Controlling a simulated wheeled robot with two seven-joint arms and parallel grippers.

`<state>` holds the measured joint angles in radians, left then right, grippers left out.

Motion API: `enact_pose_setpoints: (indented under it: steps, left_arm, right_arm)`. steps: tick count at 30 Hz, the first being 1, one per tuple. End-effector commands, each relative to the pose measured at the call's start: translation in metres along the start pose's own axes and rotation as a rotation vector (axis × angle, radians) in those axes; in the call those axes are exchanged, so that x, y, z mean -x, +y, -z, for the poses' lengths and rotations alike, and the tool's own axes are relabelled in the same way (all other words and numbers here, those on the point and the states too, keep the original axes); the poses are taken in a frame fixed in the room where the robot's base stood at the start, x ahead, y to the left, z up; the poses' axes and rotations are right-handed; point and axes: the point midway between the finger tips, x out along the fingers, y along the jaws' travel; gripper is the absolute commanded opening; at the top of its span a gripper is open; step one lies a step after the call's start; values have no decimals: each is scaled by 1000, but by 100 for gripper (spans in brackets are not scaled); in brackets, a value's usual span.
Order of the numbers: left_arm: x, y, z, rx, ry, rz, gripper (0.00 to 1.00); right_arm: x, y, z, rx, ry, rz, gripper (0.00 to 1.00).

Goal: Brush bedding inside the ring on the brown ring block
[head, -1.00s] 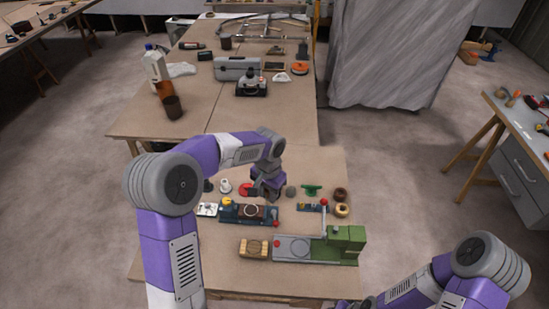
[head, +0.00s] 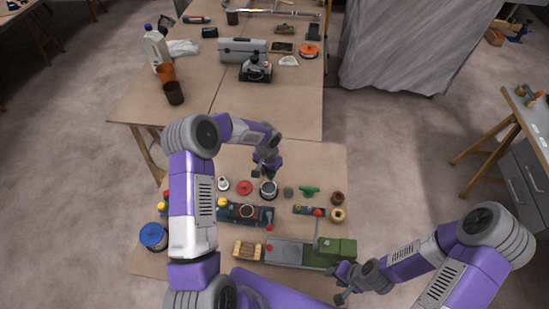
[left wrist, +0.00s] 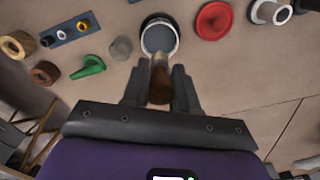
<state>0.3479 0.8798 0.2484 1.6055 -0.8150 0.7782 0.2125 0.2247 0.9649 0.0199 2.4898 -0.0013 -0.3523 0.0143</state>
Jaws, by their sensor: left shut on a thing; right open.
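My left gripper (head: 266,172) is shut on a brush, whose brown handle (left wrist: 160,84) shows between the fingers in the left wrist view. The brush's front end overlaps the near rim of an open pot with grey contents (left wrist: 159,36); I cannot tell whether the bristles are inside. The pot (head: 268,189) stands just below the gripper in the head view. A dark brown block with a pale ring (head: 246,212) sits in a blue fixture (head: 266,222), left of and nearer than the pot. My right gripper (head: 344,284) is open and empty near the front right of the table.
A red lid (head: 244,188) lies left of the pot. A grey stone-like piece (head: 288,192) and a green piece (head: 309,191) lie right. A green-and-grey machine (head: 335,250) and a slatted wooden block (head: 248,250) are in front. A blue-lidded jar (head: 153,236) stands at left.

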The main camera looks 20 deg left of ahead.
Motion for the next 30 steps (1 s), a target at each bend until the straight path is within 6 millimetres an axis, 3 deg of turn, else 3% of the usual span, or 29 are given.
enact_pose_setpoints:
  steps: [8, 21, 30]
  left_arm:
    - [-10, 0, 0, 1, -2, -1, 0]
    - [-54, 0, 0, 0, -1, 0, 0]
    - [-60, 0, 0, 1, 0, 0, 0]
  right_arm:
    - [-6, 2, 0, 0, -2, 0, 43]
    - [-29, 11, 1, 0, -1, 0, 43]
    - [-31, 12, 1, 0, -1, 0, 43]
